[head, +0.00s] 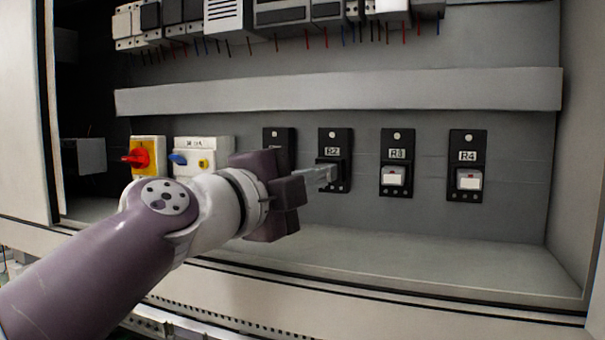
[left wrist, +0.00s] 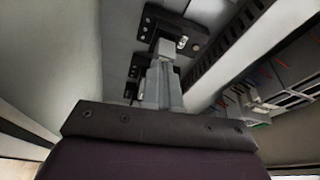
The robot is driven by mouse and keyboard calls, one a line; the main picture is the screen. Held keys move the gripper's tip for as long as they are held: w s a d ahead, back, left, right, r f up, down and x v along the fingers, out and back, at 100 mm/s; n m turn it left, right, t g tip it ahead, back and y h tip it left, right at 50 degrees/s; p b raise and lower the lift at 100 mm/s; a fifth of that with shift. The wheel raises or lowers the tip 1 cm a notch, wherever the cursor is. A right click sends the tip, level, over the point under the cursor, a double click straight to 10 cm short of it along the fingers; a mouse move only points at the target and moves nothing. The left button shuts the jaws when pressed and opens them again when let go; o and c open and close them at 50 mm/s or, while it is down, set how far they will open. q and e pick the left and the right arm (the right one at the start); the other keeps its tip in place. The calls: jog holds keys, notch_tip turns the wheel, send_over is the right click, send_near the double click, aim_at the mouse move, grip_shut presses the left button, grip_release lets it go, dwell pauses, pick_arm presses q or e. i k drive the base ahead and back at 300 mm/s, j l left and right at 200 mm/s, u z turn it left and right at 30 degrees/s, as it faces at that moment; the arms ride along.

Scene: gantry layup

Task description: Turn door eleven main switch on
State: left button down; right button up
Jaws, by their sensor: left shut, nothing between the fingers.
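A red rotary handle on a yellow plate (head: 147,156) is on the cabinet's back panel at left in the head view; its handle points left. No label reading door eleven is legible. A white box with a blue knob (head: 203,150) is just right of it. My left gripper (head: 326,176) is shut and empty, its fingertips at the lower part of the black R2 module (head: 336,142), well right of the red handle. They hide R2's lower part; I cannot tell if they touch it. In the left wrist view the closed fingers (left wrist: 160,84) point at a black module (left wrist: 176,32). My right gripper is in neither view.
Module R3 (head: 397,150) and module R4 (head: 467,150), each with a white rocker, are to the right. Another module (head: 279,139) is partly hidden by my gripper. A grey duct (head: 340,90) runs above. The cabinet floor (head: 400,250) is bare.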

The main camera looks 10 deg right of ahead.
aim_at(139, 158)
jog(key=k+j, duration=0.15)
jog(key=j, duration=0.2)
jog(key=k+j, duration=0.2)
jog(key=j, duration=0.15)
jog(key=k+j, duration=0.15)
jog(key=j, duration=0.2)
